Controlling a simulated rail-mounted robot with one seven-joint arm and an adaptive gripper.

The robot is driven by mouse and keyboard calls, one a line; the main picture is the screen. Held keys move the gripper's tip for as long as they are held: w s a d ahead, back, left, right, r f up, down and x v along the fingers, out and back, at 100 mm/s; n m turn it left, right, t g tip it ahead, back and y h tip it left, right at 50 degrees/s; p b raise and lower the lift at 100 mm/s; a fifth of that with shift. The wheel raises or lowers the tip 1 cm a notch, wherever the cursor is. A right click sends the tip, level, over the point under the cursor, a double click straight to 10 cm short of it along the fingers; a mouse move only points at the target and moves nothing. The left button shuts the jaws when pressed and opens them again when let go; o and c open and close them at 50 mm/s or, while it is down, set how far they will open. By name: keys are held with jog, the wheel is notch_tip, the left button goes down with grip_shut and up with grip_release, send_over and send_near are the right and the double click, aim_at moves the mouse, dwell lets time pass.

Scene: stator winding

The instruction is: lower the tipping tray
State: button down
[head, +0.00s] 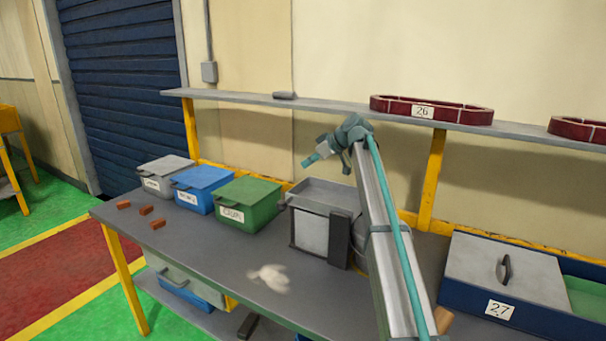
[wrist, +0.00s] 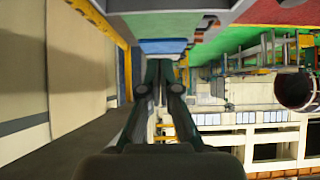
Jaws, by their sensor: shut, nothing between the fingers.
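A grey metal tray (head: 322,195), which looks like the tipping tray, sits on top of a box-shaped stand with a pale front panel (head: 311,233) on the workbench in the head view. It looks roughly level, but its right end is partly hidden behind my arm. My gripper (head: 310,160) is above the tray, pointing left and slightly down, apart from it and empty. In the wrist view my gripper's fingers (wrist: 159,64) are together with nothing between them.
Grey (head: 165,167), blue (head: 203,178) and green (head: 248,192) lidded bins stand left of the tray. A shelf (head: 330,104) runs behind, carrying red stator rings (head: 390,104). A blue box labelled 27 (head: 470,304) is at right. Small brown blocks (head: 146,210) lie at left; the front bench is mostly clear.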

jog(key=v, duration=0.7)
jog(key=shift+r+b, duration=0.35)
jog(key=shift+b, duration=0.1)
jog(key=shift+w+a, duration=0.15)
jog(key=shift+a, duration=0.05)
